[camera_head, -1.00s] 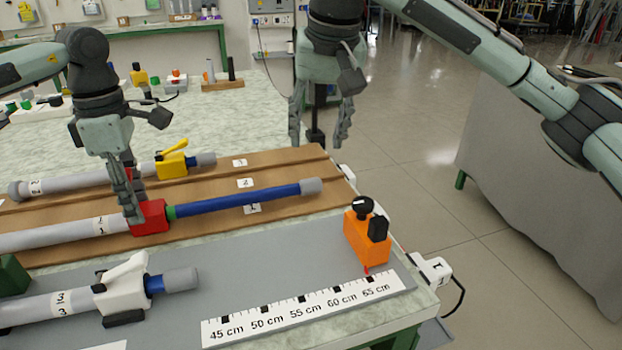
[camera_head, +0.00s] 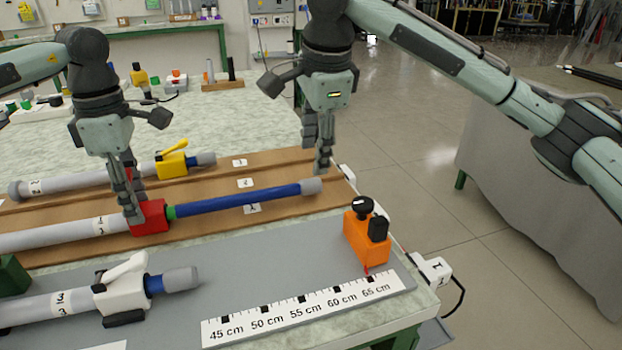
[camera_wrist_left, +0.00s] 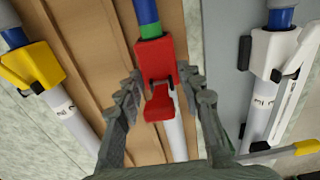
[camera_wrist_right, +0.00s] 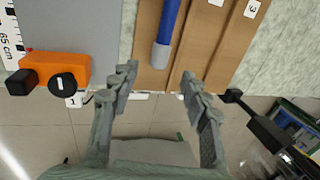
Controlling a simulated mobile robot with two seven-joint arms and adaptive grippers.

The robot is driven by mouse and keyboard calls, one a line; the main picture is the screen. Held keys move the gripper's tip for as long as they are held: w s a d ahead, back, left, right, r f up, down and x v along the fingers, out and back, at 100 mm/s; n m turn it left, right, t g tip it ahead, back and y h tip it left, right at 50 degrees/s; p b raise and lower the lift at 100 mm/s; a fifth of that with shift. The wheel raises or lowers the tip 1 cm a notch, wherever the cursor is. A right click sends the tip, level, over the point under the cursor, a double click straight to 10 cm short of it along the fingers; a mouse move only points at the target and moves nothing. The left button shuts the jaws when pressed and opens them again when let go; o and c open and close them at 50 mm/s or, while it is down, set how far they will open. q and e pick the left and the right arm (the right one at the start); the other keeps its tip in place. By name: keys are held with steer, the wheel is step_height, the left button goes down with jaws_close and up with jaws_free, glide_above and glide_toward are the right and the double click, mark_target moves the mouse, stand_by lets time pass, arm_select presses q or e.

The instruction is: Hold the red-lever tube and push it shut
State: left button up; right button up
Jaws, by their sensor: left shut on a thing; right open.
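The red-lever tube lies on the brown grooved board: a grey outer tube (camera_head: 60,236), a red clamp block (camera_head: 150,217), a green band and a blue inner tube (camera_head: 240,198) with a grey end cap (camera_head: 311,186). The blue length sticks well out of the red block. My left gripper (camera_head: 133,212) is shut at the red block; its red lever (camera_wrist_left: 158,104) shows between the fingers in the left wrist view. My right gripper (camera_head: 321,168) is open and empty, just above and beyond the grey cap, which shows ahead of its fingers in the right wrist view (camera_wrist_right: 160,55).
A yellow-lever tube (camera_head: 172,165) lies behind, and a white-lever tube (camera_head: 122,290) lies in front on the grey mat. Open floor lies beyond the bench end.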

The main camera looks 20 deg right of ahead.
mark_target(311, 181)
steer(key=x, duration=0.8)
steer(key=shift+c, duration=0.3)
jaws_close()
